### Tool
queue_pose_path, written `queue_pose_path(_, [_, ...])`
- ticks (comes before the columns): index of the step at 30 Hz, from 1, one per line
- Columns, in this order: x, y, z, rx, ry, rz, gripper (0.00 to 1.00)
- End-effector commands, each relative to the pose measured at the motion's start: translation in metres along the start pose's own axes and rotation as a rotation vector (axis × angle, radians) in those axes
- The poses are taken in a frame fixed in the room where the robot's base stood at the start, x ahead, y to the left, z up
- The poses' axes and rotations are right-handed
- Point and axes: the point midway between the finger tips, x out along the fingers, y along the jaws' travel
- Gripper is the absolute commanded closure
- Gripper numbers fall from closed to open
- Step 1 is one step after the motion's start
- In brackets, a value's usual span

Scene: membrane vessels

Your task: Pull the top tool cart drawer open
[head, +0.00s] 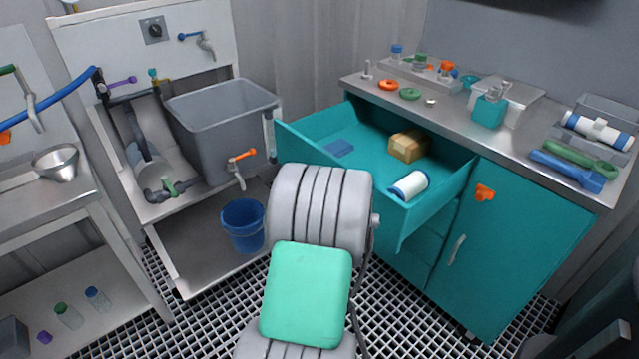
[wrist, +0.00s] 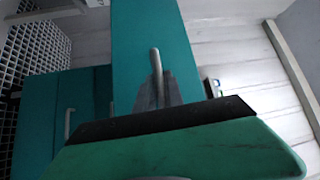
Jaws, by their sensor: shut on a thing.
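The top drawer (head: 436,194) of the teal tool cart (head: 525,235) is pulled well out in the head view, its inside exposed. In the wrist view the teal drawer front (wrist: 150,25) carries a grey bar handle (wrist: 156,60). My gripper (wrist: 155,90) is shut on this handle, with its grey fingers at the handle's lower part. In the head view my arm covers the gripper, the handle and part of the drawer front.
Fittings and tools stand on the steel cart top (head: 450,110). A grey sink (head: 222,130) and blue bucket (head: 243,225) are close on the left.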

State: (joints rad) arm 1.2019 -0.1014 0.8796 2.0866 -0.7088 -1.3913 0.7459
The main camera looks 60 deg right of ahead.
Motion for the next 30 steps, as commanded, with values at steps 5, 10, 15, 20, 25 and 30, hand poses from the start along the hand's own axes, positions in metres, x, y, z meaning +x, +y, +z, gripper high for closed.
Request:
queue_pose_path(5, [0.0, 0.001, 0.0, 0.0, -0.001, 0.002, 1.0])
queue_pose_path(10, [0.0, 0.001, 0.0, 0.001, -0.001, 0.002, 0.75])
queue_pose_path(15, [0.0, 0.001, 0.0, 0.001, -0.001, 0.001, 0.66])
queue_pose_path(20, [0.0, 0.0, 0.0, 0.001, -0.001, 0.001, 0.66])
queue_pose_path(25, [-0.007, 0.001, 0.0, 0.001, -0.001, -0.001, 0.66])
queue_pose_path(30, [-0.03, 0.003, 0.001, 0.0, -0.001, -0.002, 0.66])
